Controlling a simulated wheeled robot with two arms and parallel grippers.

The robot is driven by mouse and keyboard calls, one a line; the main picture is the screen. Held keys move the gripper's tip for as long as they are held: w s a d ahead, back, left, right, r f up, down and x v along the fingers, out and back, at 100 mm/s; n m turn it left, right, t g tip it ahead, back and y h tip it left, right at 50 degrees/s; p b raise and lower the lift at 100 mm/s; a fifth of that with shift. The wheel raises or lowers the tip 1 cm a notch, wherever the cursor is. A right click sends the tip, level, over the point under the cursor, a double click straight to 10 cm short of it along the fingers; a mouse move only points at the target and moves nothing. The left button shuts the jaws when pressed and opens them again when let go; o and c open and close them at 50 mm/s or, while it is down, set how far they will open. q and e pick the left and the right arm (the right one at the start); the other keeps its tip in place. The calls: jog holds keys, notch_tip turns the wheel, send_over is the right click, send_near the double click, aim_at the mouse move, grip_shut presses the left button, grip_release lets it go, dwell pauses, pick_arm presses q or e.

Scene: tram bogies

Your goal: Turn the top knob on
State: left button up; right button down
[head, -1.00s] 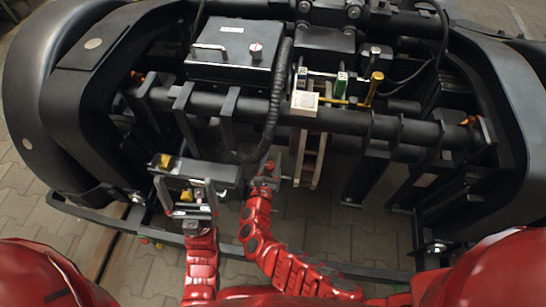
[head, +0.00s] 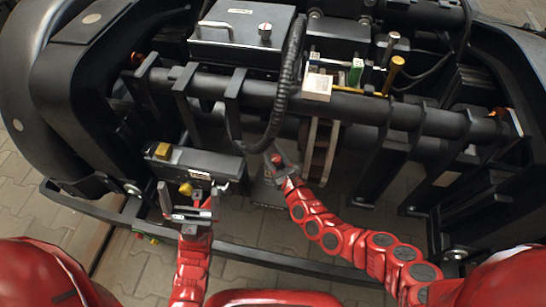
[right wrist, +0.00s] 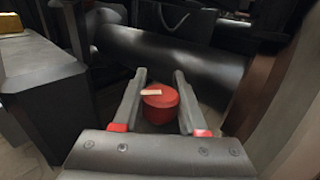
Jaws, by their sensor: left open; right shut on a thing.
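A red knob (right wrist: 160,104) with a pale bar mark sits between the fingers of my right gripper (right wrist: 159,100), which is shut on it; in the head view the red knob (head: 276,158) shows at that gripper's tip. My left gripper (head: 188,207) is open, just in front of a yellow knob (head: 186,188) on the face of a low black box (head: 215,167). I cannot tell whether its fingers touch that knob. A yellow block (head: 163,151) sits on the low box's top.
A thick black hose (head: 285,95) hangs from the upper box close to my right gripper. A dark cross tube (head: 350,105) spans the bogie above both grippers. A white block (head: 317,87) and a gold post (head: 393,74) stand near it. Paved floor (head: 330,230) shows below.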

aim_at(279, 164)
jog(key=shift+f+y+b, duration=0.1)
jog(key=shift+y+b, duration=0.2)
jog(key=shift+b, duration=0.05)
jog(key=shift+n, duration=0.3)
jog(key=shift+c, duration=2.2)
grip_release()
jog(key=p+v, duration=0.1)
jog(key=v, duration=0.2)
jog(key=p+v, duration=0.1)
jog(key=v, duration=0.5)
jog(key=shift+s+r+p, duration=0.15)
jog(key=shift+r+p, duration=0.1)
jog(key=shift+p, duration=0.15)
jog(key=v, duration=0.8)
jog(key=shift+d, duration=0.15)
